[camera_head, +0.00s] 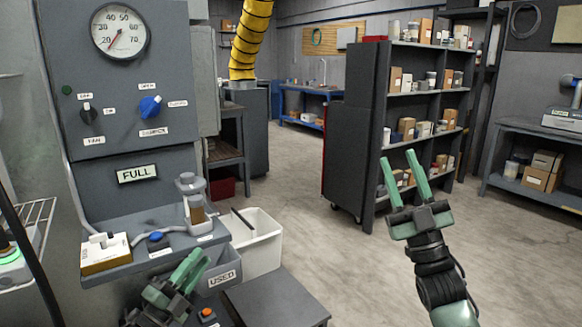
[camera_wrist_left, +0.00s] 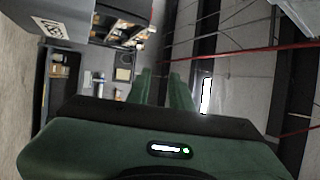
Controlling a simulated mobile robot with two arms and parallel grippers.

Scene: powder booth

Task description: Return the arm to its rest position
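My left gripper (camera_head: 197,260) is low at the left in the head view, in front of the shelf of the grey panel (camera_head: 150,185). In the left wrist view its two green fingers (camera_wrist_left: 162,80) stand apart with a gap between them and nothing held. My right gripper (camera_head: 400,160) is raised over open floor at the right. Its fingers are spread and empty. The left arm behind the gripper is mostly outside the head view.
The panel shelf holds a clear-topped cup device (camera_head: 192,196) and a yellow-white box (camera_head: 105,253). A white bin (camera_head: 262,243) and a grey bin labelled USED (camera_head: 222,276) are close to my left gripper. A dark shelf unit (camera_head: 350,130) stands beyond. The middle floor is clear.

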